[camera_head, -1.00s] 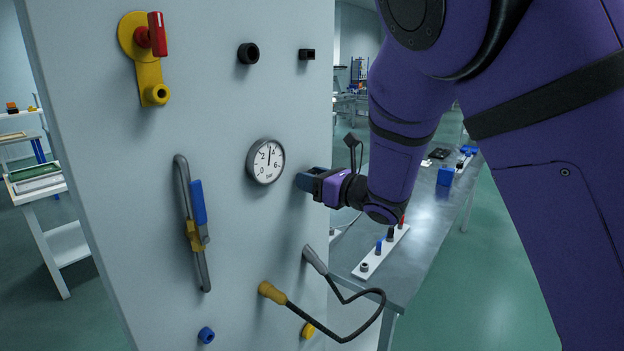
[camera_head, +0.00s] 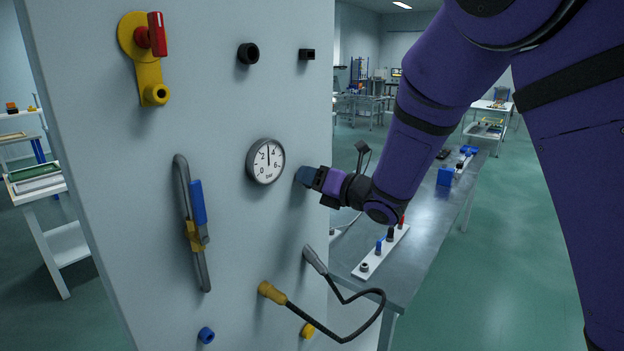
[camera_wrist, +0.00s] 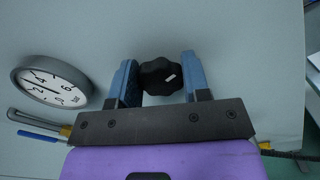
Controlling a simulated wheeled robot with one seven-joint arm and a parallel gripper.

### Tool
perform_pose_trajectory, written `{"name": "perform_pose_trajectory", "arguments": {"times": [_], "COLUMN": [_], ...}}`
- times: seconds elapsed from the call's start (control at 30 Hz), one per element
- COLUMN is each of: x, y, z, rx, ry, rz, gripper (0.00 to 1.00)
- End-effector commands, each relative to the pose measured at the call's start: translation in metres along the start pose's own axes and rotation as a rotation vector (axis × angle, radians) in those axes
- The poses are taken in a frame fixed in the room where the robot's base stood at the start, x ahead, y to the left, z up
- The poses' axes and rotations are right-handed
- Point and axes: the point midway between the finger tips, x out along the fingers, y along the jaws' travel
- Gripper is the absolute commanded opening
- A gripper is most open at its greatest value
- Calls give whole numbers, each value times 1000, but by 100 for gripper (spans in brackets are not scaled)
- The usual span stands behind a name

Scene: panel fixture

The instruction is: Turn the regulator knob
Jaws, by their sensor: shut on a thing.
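The regulator knob (camera_wrist: 161,77) is black and lobed with a white mark, and sticks out of the pale panel in the wrist view. My gripper (camera_wrist: 160,80) has its blue fingers on either side of the knob and is shut on it. In the head view my gripper (camera_head: 307,176) is at the panel, right of the gauge, and its fingers hide the knob. The round gauge (camera_head: 265,161) has a white dial with its needle pointing nearly straight up. The gauge also shows at the left of the wrist view (camera_wrist: 50,82).
The panel also carries a red-handled yellow valve (camera_head: 147,55), a grey bar with a blue grip (camera_head: 198,205), black fittings (camera_head: 248,54) and a black hose with a yellow end (camera_head: 272,293). A metal workbench (camera_head: 420,235) stands behind the panel on the right.

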Motion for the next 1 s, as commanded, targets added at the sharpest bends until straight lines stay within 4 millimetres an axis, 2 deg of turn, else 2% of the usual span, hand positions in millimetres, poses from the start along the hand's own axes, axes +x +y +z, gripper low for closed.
{"name": "perform_pose_trajectory", "arguments": {"times": [1.0], "x": [-1], "y": [-3], "z": [-2], "rx": [966], "ry": [0], "rz": [-2], "gripper": [20]}}
